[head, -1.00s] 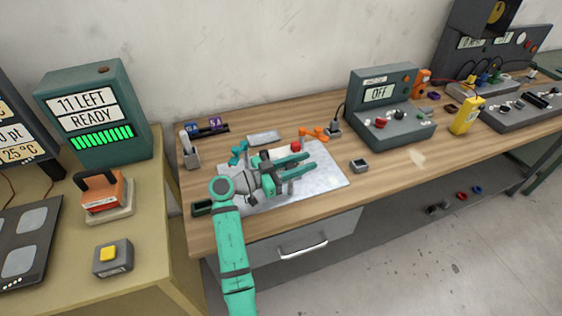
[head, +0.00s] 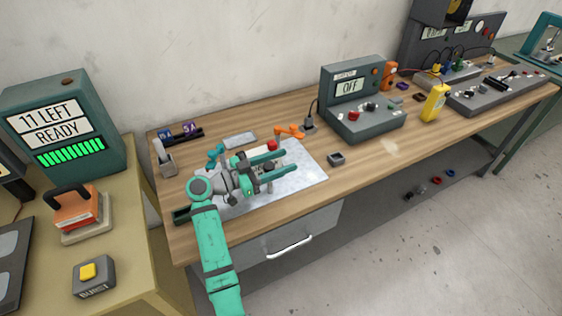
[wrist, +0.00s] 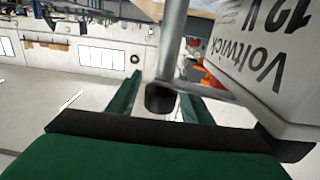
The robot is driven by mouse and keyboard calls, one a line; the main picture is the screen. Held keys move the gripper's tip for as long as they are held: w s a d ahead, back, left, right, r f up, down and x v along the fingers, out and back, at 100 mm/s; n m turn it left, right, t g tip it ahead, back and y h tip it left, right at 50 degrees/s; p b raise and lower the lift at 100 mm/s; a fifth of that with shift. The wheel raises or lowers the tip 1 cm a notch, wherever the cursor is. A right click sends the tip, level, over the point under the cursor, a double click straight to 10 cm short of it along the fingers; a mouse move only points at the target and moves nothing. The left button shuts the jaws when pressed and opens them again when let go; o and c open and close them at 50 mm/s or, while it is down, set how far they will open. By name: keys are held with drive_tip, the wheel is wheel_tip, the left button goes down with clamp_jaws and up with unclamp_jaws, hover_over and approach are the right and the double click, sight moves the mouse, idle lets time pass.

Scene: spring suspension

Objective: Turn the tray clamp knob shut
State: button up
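A dark knob (wrist: 160,98) on a grey rod shows in the wrist view, between the two green fingers of my gripper (wrist: 160,108). A gap shows on each side of the knob, so the fingers look apart from it. In the head view my gripper (head: 291,163) is low over the pale metal sheet (head: 310,172), with its two fingers spread and pointing right. A white battery (wrist: 265,50) marked Voltwick 12 V stands close on the right in the wrist view. In the head view its red cap (head: 272,145) shows behind the fingers; my gripper partly hides its body and the clamp.
A grey console reading OFF (head: 362,110) stands to the right at the back of the bench. A small grey box (head: 336,159) lies right of the sheet. An orange clip (head: 288,132) and a grey plate (head: 240,140) lie behind. The front right bench top is clear.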

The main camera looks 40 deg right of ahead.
approach(264, 169)
drive_tip(key=shift+s+d+r, duration=0.1)
drive_tip(key=shift+s+d, duration=0.1)
drive_tip(key=shift+d, duration=1)
drive_tip(key=shift+s+d+r, duration=0.1)
drive_tip(key=shift+s+d, duration=0.15)
drive_tip(key=shift+d, duration=0.9)
drive_tip(key=shift+d, duration=0.15)
